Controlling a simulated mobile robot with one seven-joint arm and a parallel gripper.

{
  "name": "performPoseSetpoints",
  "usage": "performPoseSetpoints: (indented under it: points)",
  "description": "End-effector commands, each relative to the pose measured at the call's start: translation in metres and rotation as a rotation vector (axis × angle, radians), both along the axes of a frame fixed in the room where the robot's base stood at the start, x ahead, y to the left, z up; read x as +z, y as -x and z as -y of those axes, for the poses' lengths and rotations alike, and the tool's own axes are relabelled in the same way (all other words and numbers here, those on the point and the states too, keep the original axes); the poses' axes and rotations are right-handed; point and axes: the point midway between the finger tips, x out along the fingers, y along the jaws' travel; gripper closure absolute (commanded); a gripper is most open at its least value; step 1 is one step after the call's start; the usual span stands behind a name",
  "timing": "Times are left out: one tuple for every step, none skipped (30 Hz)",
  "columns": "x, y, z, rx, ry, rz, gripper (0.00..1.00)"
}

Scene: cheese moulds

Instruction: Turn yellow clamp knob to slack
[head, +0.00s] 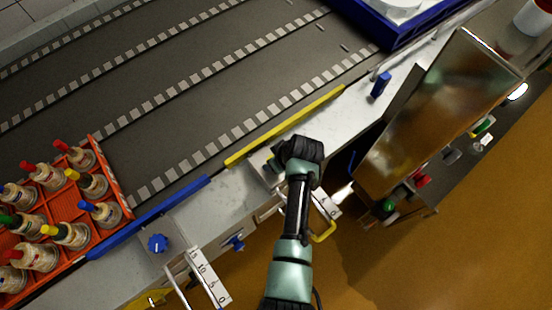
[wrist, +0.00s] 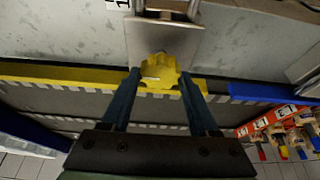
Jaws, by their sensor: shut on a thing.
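The yellow clamp knob (wrist: 159,72) shows in the wrist view, a lobed knob on a pale metal plate (wrist: 165,38). A small light mark shows on its face. My gripper (wrist: 158,82) has one blue finger on each side of the knob and is shut on it. In the head view my gripper (head: 284,163) is over the rail beside the yellow guide strip (head: 285,125), and my wrist hides the knob there. The yellow strip also runs behind the knob in the wrist view (wrist: 60,74).
A blue knob (head: 157,243) and a blue strip (head: 150,217) lie further left on the rail. An orange crate (head: 118,207) of moulds with coloured pegs stands at left. A metal box (head: 440,110) stands to the right. The dark belt (head: 190,105) is mostly clear.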

Motion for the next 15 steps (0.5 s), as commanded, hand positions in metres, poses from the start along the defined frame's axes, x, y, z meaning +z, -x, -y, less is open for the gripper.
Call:
performPoseSetpoints:
  points:
    - [0.0001, 0.0002, 0.0000, 0.005, 0.002, -0.001, 0.94]
    - [0.0001, 0.0002, 0.0000, 0.005, 0.002, -0.001, 0.94]
    - [0.0001, 0.0002, 0.0000, 0.005, 0.003, 0.000, 0.94]
    - [0.0001, 0.0002, 0.0000, 0.005, 0.003, 0.000, 0.95]
    - [0.0001, 0.0002, 0.0000, 0.005, 0.003, 0.000, 0.95]
    - [0.0001, 0.0002, 0.0000, 0.005, 0.003, 0.000, 0.95]
    - [0.0000, 0.0002, 0.0001, 0.005, 0.003, 0.000, 0.95]
    - [0.0000, 0.0002, 0.0001, 0.004, 0.002, -0.001, 0.95]
    - [0.0000, 0.0002, 0.0001, 0.005, 0.003, 0.000, 0.34]
    - [0.0000, 0.0002, 0.0001, 0.004, 0.002, -0.001, 0.28]
    - [0.0001, 0.0002, 0.0000, 0.004, 0.002, -0.001, 0.23]
    - [0.0001, 0.0002, 0.0000, 0.004, 0.002, 0.000, 0.16]
    - [0.0001, 0.0002, 0.0000, 0.003, 0.002, 0.000, 0.10]
    - [-0.0001, 0.0002, 0.0000, 0.003, 0.002, 0.000, 0.09]
    - [0.0000, 0.0001, 0.0000, 0.003, 0.002, 0.000, 0.09]
